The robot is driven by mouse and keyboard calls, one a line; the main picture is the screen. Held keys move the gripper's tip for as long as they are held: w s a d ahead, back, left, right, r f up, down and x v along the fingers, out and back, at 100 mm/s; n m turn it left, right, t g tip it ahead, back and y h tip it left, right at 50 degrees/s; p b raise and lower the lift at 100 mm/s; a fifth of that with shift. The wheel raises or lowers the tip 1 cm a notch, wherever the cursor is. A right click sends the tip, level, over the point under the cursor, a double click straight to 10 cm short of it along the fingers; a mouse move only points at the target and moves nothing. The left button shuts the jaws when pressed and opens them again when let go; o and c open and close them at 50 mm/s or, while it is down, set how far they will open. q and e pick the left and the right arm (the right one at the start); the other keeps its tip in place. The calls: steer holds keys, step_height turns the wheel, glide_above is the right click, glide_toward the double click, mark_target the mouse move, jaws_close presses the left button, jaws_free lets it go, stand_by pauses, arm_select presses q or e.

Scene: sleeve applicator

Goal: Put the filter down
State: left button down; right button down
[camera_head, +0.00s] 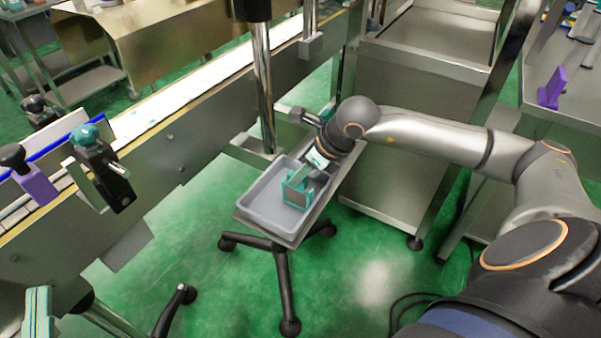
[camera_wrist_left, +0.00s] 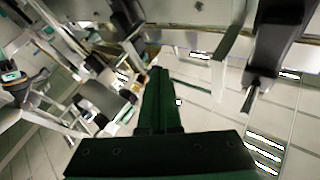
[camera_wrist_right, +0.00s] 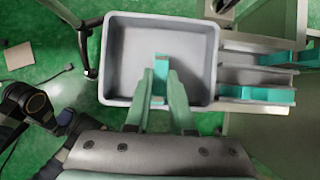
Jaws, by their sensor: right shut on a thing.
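The filter (camera_wrist_right: 161,63) is a small teal piece between the fingers of my right gripper (camera_wrist_right: 160,78) in the right wrist view. My right gripper is shut on it, over the inside of the grey tray (camera_wrist_right: 118,55). In the head view the right gripper reaches down into the tray (camera_head: 252,207), with teal parts (camera_head: 298,194) at its end. I cannot tell whether the filter touches the tray floor. My left gripper (camera_head: 37,309) is at the lower left of the head view. In the left wrist view its fingers (camera_wrist_left: 161,75) lie together, with nothing seen between them.
The tray sits on a black-legged wheeled stand (camera_head: 282,262). Beside it in the right wrist view are metal channels with teal pieces (camera_wrist_right: 256,94). A conveyor (camera_head: 170,160) runs along the left; metal cabinets (camera_head: 400,150) stand at the right. Open green floor lies in front.

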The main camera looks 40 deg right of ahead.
arm_select(q)
steer(key=shift+s+r, duration=0.1)
steer(key=shift+r, duration=0.15)
arm_select(e)
steer(key=shift+f, duration=0.1)
arm_select(q)
steer(key=shift+s+r+m+h, duration=0.15)
steer(key=shift+r+m+h, duration=0.15)
steer(key=shift+r, duration=0.1)
arm_select(e)
steer(key=c, duration=0.8)
jaws_free()
